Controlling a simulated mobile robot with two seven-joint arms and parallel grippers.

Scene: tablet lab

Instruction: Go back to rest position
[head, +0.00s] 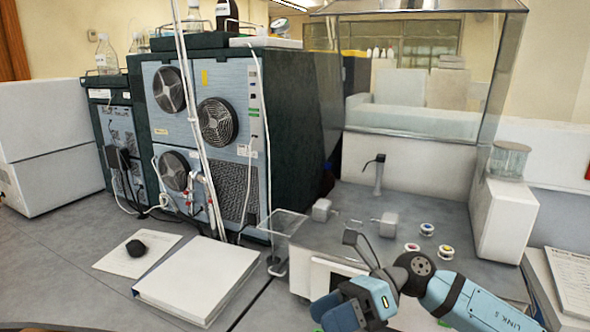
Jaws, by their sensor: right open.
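My right arm comes in from the lower right, with a blue and dark-grey wrist. My right gripper (345,308) is at the bottom edge of the head view, over the front of the grey work surface. It is open, and I see nothing held in it. Its fingertips are partly hidden by its own body and the picture edge. My left gripper and arm are not in view.
A clear-walled enclosure (410,75) stands behind my right arm. Several small round caps (427,229) lie near my wrist. A white binder (197,279) and a black mouse-like object (136,248) lie left. Large fan-backed instruments (215,150) stand behind. A glass jar (509,160) stands right.

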